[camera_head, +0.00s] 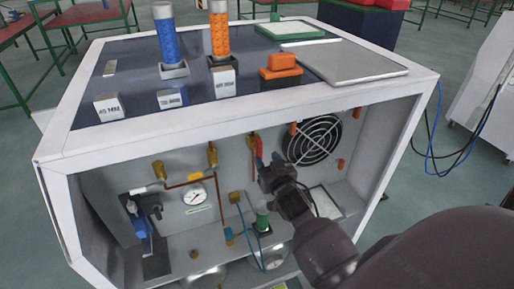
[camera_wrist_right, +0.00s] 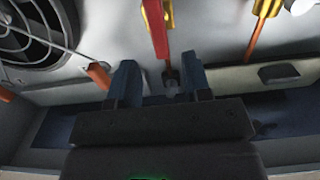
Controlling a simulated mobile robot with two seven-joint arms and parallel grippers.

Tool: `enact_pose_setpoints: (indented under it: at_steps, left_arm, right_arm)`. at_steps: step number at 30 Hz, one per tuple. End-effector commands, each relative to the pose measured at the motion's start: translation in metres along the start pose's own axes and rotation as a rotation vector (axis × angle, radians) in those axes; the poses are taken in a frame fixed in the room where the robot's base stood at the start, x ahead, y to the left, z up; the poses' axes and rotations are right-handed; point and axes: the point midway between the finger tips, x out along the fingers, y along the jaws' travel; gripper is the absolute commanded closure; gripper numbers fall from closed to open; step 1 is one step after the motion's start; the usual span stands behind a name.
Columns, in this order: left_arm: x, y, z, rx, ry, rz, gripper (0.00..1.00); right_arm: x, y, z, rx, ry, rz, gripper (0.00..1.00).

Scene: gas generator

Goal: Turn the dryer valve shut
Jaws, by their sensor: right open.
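A valve with a red lever (camera_head: 252,142) and a yellow body is on the back wall inside the white cabinet. The red lever also shows in the right wrist view (camera_wrist_right: 159,35), hanging down, with its lower end at the gap between my fingertips. I take it for the dryer valve, but no label on it is readable. My right gripper (camera_head: 268,160) is open, just below and to the right of the lever in the head view. In the right wrist view, its two blue-grey fingers (camera_wrist_right: 161,66) stand apart; I cannot tell whether they touch the lever. My left gripper is not in view.
A black fan grille (camera_head: 314,139) is right of the valve. A pressure gauge (camera_head: 194,194), brass fittings (camera_head: 212,155) and copper pipes are to its left. The cabinet top (camera_head: 130,62) carries blue (camera_head: 168,40) and orange (camera_head: 219,35) columns. The cabinet frame borders the opening.

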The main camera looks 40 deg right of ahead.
Motion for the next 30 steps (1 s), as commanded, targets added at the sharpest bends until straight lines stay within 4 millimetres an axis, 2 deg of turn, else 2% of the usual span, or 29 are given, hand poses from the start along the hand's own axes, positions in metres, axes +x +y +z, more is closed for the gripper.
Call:
enact_pose_setpoints:
  at_steps: [6,12,18,25,26,30]
  left_arm:
    - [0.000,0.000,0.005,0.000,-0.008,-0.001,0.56]
    - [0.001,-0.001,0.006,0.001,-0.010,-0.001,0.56]
    - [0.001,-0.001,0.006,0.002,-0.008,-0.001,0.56]
    - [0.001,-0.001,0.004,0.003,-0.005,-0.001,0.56]
    - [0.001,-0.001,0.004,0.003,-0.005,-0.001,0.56]
    - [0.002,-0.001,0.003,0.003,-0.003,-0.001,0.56]
  right_arm:
    - [0.037,0.000,0.000,-0.002,0.001,-0.001,0.55]
    - [0.059,0.000,0.001,-0.001,-0.001,-0.001,0.55]
    - [0.067,0.000,0.001,-0.001,-0.001,0.000,0.55]
    - [0.068,0.000,0.000,-0.001,-0.001,0.000,0.55]
    - [0.068,0.000,0.000,0.000,-0.001,0.000,0.57]
    - [0.068,0.000,0.000,0.000,-0.001,0.000,0.78]
